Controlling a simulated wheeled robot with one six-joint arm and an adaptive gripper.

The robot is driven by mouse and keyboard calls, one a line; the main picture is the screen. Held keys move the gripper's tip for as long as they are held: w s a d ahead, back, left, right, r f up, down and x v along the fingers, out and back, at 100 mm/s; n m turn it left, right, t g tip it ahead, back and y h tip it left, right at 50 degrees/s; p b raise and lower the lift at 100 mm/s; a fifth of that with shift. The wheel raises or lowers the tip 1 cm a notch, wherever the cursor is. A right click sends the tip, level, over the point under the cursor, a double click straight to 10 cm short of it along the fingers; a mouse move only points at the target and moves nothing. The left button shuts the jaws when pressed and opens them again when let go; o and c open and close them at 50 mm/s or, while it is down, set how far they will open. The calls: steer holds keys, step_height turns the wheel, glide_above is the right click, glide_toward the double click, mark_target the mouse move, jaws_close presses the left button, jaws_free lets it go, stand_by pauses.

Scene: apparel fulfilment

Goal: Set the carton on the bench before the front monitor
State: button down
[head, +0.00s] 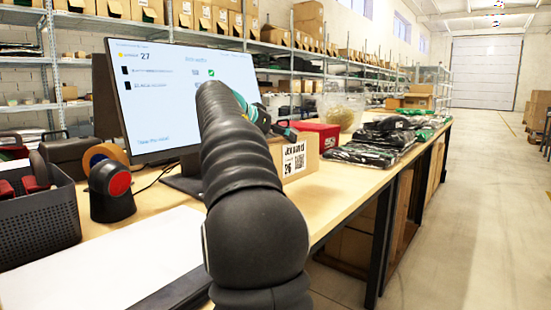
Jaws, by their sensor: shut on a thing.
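The carton (301,160) is a brown box with a white label on its front. It is over the bench (349,178), to the right of the monitor's stand, and its left part is hidden behind my arm. The front monitor (165,90) stands on the bench with its screen lit, partly covered by my arm. My gripper (287,131) is at the carton's top edge, shut on it, though the fingertips are mostly hidden. I cannot tell whether the carton's base touches the bench.
A red box (318,136) is just behind the carton. Bagged dark garments (375,143) lie further right, with a clear bin (341,112) behind. A scanner with a red face (111,190) and a dark basket (38,222) are at left. Bare bench shows right of my arm.

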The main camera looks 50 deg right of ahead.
steer(key=shift+w+f, duration=0.4)
steer(key=shift+w, duration=0.35)
steer(key=shift+f+b, duration=0.55)
steer(key=shift+f, duration=1.55)
steer(key=shift+c, duration=1.1)
jaws_free()
steer(key=p+v, duration=0.1)
steer(key=v, duration=1)
steer(key=shift+a+r, duration=0.3)
steer(key=shift+a, duration=0.05)
